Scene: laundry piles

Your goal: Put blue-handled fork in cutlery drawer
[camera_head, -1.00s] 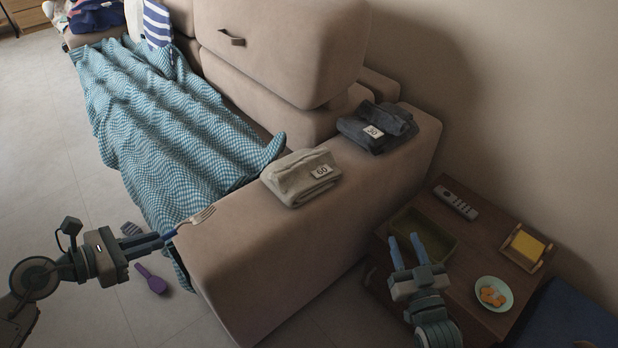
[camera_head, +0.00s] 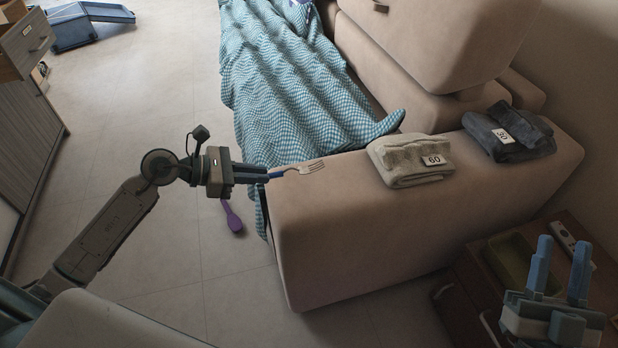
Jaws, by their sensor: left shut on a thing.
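The blue-handled fork (camera_head: 306,167) is held by its handle in my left gripper (camera_head: 264,174), which is shut on it. Its metal tines point right, just at the front end of the sofa arm; I cannot tell whether they touch it. My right gripper (camera_head: 561,267) is at the lower right, in front of the side table, with its two blue fingers apart and nothing between them. A drawer front with a label (camera_head: 28,30) shows on a cabinet at the far upper left; I cannot tell whether it is the cutlery drawer.
The sofa arm (camera_head: 330,250) carries a grey towel marked 60 (camera_head: 408,165) and a dark one marked 30 (camera_head: 505,135). A checked blanket (camera_head: 285,90) hangs to the floor by a purple brush (camera_head: 233,217). Floor at left is open.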

